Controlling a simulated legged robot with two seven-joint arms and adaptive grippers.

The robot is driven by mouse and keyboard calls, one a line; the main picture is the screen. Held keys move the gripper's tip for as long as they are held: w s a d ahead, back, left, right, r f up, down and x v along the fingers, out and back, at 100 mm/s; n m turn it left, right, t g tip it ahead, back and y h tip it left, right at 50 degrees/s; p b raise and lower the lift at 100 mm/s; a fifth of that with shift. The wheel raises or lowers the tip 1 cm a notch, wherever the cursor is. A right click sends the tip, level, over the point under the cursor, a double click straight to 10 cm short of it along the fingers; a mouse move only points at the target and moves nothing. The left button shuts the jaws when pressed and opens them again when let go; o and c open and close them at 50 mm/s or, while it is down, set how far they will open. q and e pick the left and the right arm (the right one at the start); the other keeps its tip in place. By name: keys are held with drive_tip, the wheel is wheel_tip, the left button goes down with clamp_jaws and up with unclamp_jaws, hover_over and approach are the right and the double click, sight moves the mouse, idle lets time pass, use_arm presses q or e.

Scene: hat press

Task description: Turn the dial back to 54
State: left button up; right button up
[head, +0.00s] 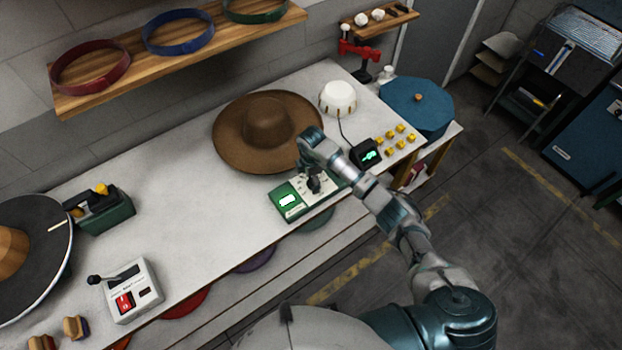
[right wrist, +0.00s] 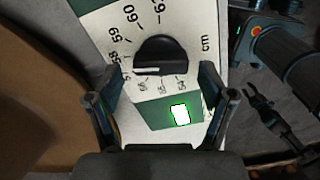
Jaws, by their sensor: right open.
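The dial (right wrist: 160,52) is a black round knob on a white face marked in cm. In the right wrist view, numbers from the fifties to 60 and above ring it; the small ones below are hard to read. A white line shows at the knob's lower left, towards about 57; I cannot read the exact setting. The dial's green and white device (head: 288,201) lies on the bench, its small screen (right wrist: 180,114) lit. My right gripper (right wrist: 165,100) is open, fingers apart, close to the dial and not closed on it. My left gripper (right wrist: 283,122) seems to show at the right wrist view's edge.
A brown hat (head: 240,140) lies just behind the device. A black display (head: 366,154) and several yellow knobs (head: 390,151) are to its right, near a blue lidded box (head: 416,108). A white switch box (head: 130,290) stands at left. Bare bench (head: 190,215) lies between.

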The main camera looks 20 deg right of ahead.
drive_tip(key=shift+f, duration=0.2)
drive_tip(key=shift+d, duration=0.15)
drive_tip(key=shift+d+f, duration=0.1)
drive_tip(key=shift+d, duration=0.35)
drive_tip(key=c, duration=1.2)
use_arm(q)
drive_tip(key=shift+d, duration=0.5)
use_arm(e)
drive_tip(key=shift+o, duration=0.2)
drive_tip(key=shift+a, duration=0.3)
